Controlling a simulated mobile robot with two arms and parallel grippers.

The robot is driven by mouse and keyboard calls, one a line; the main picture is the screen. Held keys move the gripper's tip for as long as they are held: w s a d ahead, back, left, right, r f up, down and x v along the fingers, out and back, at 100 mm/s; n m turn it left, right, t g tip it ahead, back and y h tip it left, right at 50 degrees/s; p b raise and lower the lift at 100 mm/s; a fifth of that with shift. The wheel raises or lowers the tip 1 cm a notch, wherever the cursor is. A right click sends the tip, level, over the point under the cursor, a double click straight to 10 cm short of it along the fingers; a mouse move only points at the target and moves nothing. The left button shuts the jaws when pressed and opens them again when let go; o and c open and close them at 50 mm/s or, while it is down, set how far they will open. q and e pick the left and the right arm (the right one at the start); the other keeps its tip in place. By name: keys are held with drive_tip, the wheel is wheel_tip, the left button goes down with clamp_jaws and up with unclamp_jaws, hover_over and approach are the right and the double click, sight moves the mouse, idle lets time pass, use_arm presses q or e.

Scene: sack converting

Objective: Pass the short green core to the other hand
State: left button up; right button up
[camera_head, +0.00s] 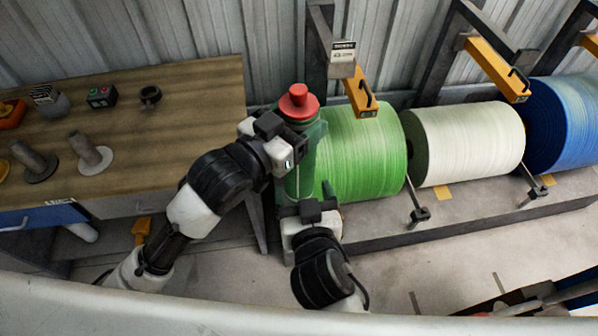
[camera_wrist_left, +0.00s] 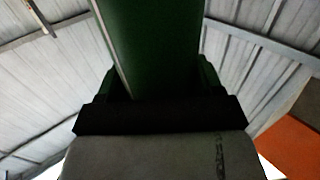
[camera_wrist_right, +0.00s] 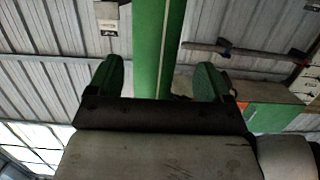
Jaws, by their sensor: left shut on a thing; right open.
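The short green core (camera_head: 300,178) is upright in the head view, with a red knobbed cap at its top (camera_head: 298,101). My left gripper (camera_head: 296,135) is shut on its upper part. In the left wrist view the core (camera_wrist_left: 152,45) fills the space between the fingers (camera_wrist_left: 155,85). My right gripper (camera_head: 306,205) is at the core's lower end. In the right wrist view the core (camera_wrist_right: 154,50) stands between the two open green fingers (camera_wrist_right: 164,82), with a gap on each side.
A large green roll (camera_head: 365,150) lies just behind the core, with a white roll (camera_head: 465,143) and a blue roll (camera_head: 565,120) to its right. A wooden workbench (camera_head: 190,95) with small items stands at the left.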

sight(299, 177)
use_arm(q)
drive_tip(key=shift+r, duration=0.1)
use_arm(e)
drive_tip(key=x, duration=0.7)
drive_tip(key=shift+c, duration=0.4)
drive_tip(key=c, duration=0.7)
use_arm(q)
drive_tip(key=o, duration=1.1)
use_arm(e)
drive_tip(key=shift+a, duration=0.1)
drive_tip(key=shift+c, duration=1.1)
use_arm(q)
drive_tip(key=o, duration=0.5)
drive_tip(key=shift+c, duration=0.2)
